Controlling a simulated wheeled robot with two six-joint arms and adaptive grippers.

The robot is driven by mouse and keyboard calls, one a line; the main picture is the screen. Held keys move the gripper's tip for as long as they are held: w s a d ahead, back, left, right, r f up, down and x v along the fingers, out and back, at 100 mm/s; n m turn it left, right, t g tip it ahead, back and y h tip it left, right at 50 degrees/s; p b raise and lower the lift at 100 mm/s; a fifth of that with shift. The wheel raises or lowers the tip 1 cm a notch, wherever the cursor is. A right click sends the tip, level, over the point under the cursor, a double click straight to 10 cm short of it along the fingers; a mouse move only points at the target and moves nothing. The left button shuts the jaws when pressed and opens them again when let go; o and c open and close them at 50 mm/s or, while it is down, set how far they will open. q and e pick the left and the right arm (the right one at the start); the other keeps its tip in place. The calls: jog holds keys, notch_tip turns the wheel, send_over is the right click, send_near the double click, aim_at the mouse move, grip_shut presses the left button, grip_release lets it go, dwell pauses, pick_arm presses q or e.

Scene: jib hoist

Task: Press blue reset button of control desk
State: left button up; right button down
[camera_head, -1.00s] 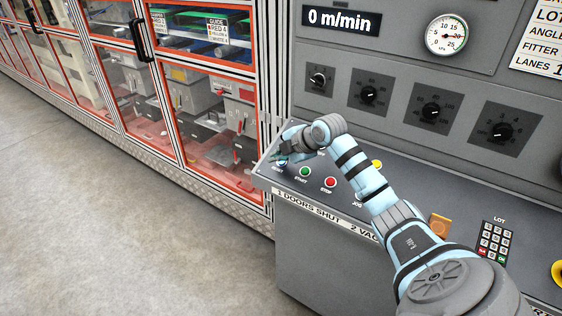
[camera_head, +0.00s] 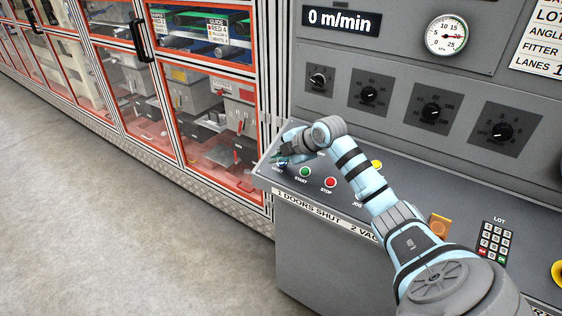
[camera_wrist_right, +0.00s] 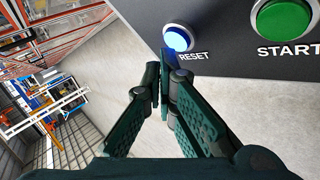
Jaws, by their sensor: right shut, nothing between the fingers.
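The blue reset button (camera_wrist_right: 178,38) shows in the wrist view at top centre, in a pale ring on the dark desk panel, with the label RESET beside it. My right gripper (camera_wrist_right: 163,72) is shut and empty. Its fingertips reach the lower left edge of the button in that view and cover a little of it; I cannot tell whether they touch. In the head view my right gripper (camera_head: 281,159) is over the left end of the control desk (camera_head: 330,270) and mostly hides the button. My left gripper is not in view.
The green START button (camera_head: 304,172) is just right of the gripper; it also shows in the wrist view (camera_wrist_right: 285,22). The red STOP button (camera_head: 330,182) and a yellow button (camera_head: 377,164) are further right. A glazed cabinet (camera_head: 205,110) stands left of the desk.

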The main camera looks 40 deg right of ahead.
jog(key=shift+d+f, duration=0.2)
jog(key=shift+f, duration=0.45)
dwell(0.7)
jog(key=shift+r, duration=0.1)
jog(key=shift+a+r+p, duration=0.2)
jog(key=shift+r+p, duration=0.55)
jog(key=shift+p, duration=0.2)
jog(key=shift+a+r, duration=0.1)
jog(key=r+p, duration=0.1)
jog(key=p, duration=0.1)
jog(key=a+r+p, duration=0.1)
jog(key=r+p, duration=0.1)
jog(key=a+r+p, duration=0.1)
jog(key=p, duration=0.1)
jog(key=shift+s+r, duration=0.25)
jog(key=shift+s, duration=0.05)
jog(key=shift+d, duration=0.1)
dwell(0.3)
